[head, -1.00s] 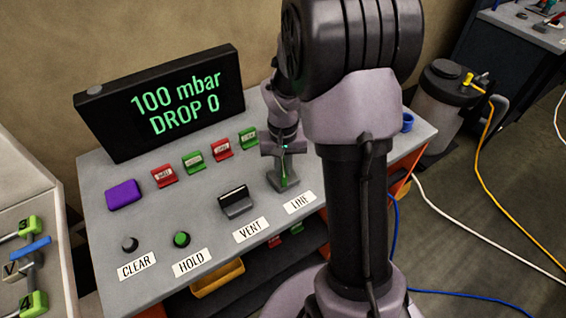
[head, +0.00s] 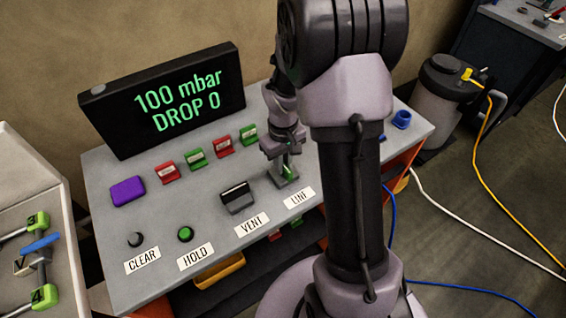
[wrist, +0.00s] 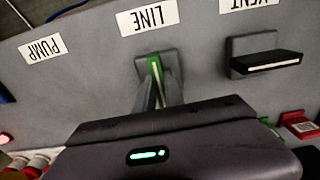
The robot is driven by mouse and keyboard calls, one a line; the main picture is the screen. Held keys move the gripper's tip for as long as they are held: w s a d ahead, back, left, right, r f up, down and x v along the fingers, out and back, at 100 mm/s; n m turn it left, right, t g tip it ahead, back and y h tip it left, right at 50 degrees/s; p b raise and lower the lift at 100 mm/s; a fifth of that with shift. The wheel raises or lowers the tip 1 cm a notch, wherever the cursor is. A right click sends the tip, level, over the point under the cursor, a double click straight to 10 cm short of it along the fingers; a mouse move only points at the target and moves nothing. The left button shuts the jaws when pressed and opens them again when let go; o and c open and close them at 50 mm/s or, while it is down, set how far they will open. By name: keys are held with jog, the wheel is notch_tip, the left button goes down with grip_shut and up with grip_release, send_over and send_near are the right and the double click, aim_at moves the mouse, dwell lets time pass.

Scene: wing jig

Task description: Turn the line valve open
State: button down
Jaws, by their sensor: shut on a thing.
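The line valve (head: 284,181) sits behind the LINE label (head: 299,197) on the grey panel, with a green handle on a grey base. In the wrist view the green handle (wrist: 154,66) stands up from its base, roughly along the picture's vertical. My gripper (head: 286,164) is over the valve from above, shut on the green handle. In the wrist view its fingers (wrist: 159,92) close around the handle's near part and hide some of it.
The vent valve (head: 237,197), with a black handle, stands left of the line valve. The display (head: 165,100) reads 100 mbar, DROP 0. Red and green tags (head: 223,146) stand behind the valves. HOLD (head: 185,234) and CLEAR (head: 135,240) knobs are at front left.

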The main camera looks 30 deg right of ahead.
dwell(0.3)
jog(key=c, duration=1.4)
grip_release()
jog(key=shift+c, duration=0.2)
jog(key=shift+r, duration=0.1)
notch_tip(320, 180, up, 17)
jog(key=p, duration=0.5)
jog(key=shift+r+p, duration=0.15)
jog(key=shift+p, duration=0.2)
jog(key=s+a+r+m+t+y+b, duration=0.1)
jog(key=s+a+m+t+b, duration=0.4)
jog(key=s+a+b, duration=0.5)
jog(key=s+a+y, duration=0.1)
jog(key=s+a, duration=0.5)
jog(key=s, duration=0.1)
jog(key=shift+a+r+t, duration=0.2)
jog(key=shift+r+t, duration=0.15)
jog(key=shift+t, duration=0.05)
